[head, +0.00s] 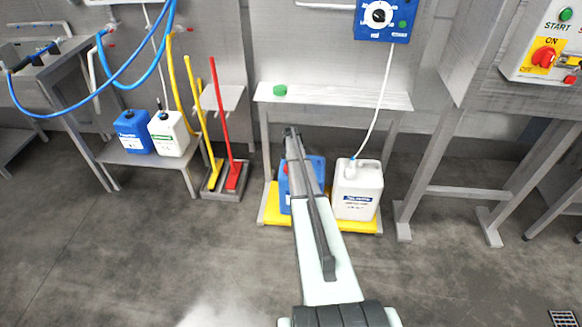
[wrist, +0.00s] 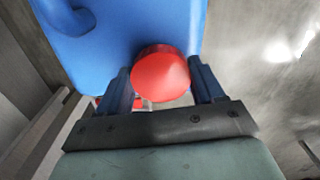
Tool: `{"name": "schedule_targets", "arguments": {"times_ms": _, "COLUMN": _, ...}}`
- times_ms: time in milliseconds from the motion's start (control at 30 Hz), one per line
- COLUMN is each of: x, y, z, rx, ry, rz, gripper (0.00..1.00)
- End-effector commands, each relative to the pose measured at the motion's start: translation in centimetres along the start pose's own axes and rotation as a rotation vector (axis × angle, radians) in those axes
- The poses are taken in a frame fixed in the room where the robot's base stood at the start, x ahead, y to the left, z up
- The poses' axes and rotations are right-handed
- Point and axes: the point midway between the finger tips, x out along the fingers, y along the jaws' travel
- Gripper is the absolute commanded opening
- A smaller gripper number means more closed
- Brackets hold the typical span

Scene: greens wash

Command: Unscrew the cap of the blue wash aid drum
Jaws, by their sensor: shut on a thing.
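The blue wash aid drum (head: 284,196) stands on a low yellow tray under the grey shelf table, partly hidden behind my arm in the head view. In the wrist view the blue drum (wrist: 120,30) fills the top of the picture, its handle at the left. Its round red cap (wrist: 160,74) sits between the two fingers of my gripper (wrist: 163,80), which is shut on it. In the head view my arm covers most of the gripper and cap. I cannot tell whether the cap is still threaded on.
A white drum (head: 357,192) with a hose stands right beside the blue drum on the yellow tray (head: 273,218). A green cap (head: 280,90) lies on the shelf table (head: 340,97) above. Another blue drum (head: 133,131) and white drum (head: 169,133) stand further left. The front floor is clear.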

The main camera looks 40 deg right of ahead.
Motion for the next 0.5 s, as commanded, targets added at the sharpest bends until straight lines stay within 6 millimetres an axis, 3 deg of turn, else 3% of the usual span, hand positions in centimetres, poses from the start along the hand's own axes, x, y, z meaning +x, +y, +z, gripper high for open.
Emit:
{"name": "schedule_targets", "arguments": {"times_ms": 200, "x": 0.17, "y": -0.04, "z": 0.03, "rx": 0.000, "ry": -0.001, "rz": -0.002, "gripper": 0.40}}
{"name": "schedule_targets", "arguments": {"times_ms": 233, "x": 0.17, "y": -0.04, "z": 0.03, "rx": 0.000, "ry": -0.001, "rz": -0.002, "gripper": 0.70}}
{"name": "schedule_targets", "arguments": {"times_ms": 500, "x": 0.08, "y": -0.03, "z": 0.01, "rx": 0.001, "ry": 0.000, "rz": -0.001, "gripper": 0.96}}
